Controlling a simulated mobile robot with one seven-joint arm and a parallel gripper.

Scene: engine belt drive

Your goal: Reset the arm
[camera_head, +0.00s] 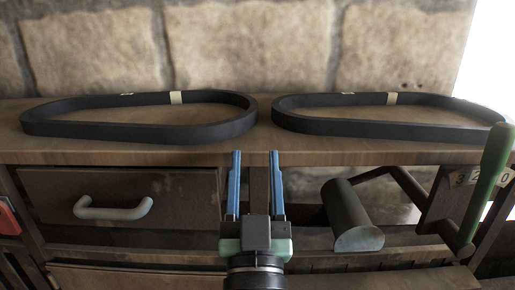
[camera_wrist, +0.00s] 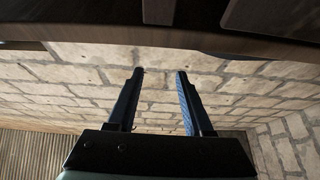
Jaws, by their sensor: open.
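My gripper (camera_head: 254,155) is in the lower middle of the head view, in front of the wooden bench. Its two blue fingers point up and are apart, with nothing between them. In the wrist view my gripper (camera_wrist: 160,72) is also open and empty, with a stone brick wall beyond it. Two black belts lie on the bench top, a left belt (camera_head: 140,131) and a right belt (camera_head: 390,131). My fingers are apart from both belts.
The wooden bench (camera_head: 250,152) has a drawer with a grey handle (camera_head: 112,209) at left. A dark cylinder (camera_head: 350,215) and a crank with a green handle (camera_head: 490,180) stick out at right. A stone wall (camera_head: 250,45) stands behind. A red object (camera_head: 8,217) shows at the far left edge.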

